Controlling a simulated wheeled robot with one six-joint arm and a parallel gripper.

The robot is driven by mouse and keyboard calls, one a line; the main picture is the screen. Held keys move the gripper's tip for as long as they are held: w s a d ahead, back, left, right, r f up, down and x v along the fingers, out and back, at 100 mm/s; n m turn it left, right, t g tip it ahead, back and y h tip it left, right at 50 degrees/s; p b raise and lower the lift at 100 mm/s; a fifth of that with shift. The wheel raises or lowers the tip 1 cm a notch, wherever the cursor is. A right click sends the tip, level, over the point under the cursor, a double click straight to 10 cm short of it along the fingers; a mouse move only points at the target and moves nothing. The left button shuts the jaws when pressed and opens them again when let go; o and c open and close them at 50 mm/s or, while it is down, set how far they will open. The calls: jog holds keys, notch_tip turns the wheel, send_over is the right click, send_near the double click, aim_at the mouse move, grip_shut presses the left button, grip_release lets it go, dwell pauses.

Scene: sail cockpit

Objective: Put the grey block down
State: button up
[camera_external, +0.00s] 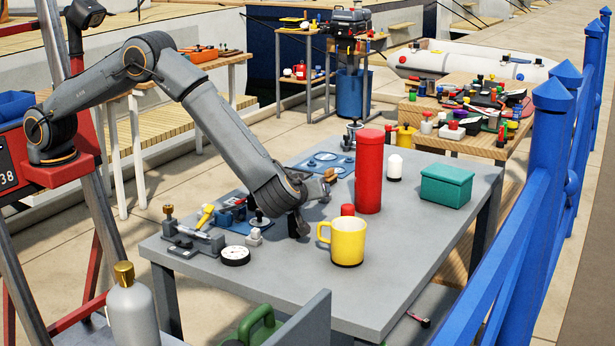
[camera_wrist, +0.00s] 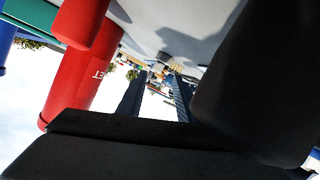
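A small light grey block (camera_external: 254,237) with a knob-like top stands on the table just left of my gripper, beside a round white dial. I cannot tell whether this is the task's grey block.
A red cylinder (camera_external: 369,170), a yellow mug (camera_external: 349,242) and a teal box (camera_external: 447,186) stand right of my gripper. The cylinder is close in the wrist view (camera_wrist: 78,62). A vise-like tool (camera_external: 193,238) and a dial (camera_external: 235,256) lie left. The front right tabletop (camera_external: 400,270) is bare.

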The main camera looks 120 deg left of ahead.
aim_at(321, 203)
jog(key=p+x, duration=0.2)
jog(key=x, duration=0.4)
jog(key=shift+d+f, duration=0.1)
jog(key=shift+f, duration=0.05)
jog(key=shift+c, duration=0.5)
grip_shut()
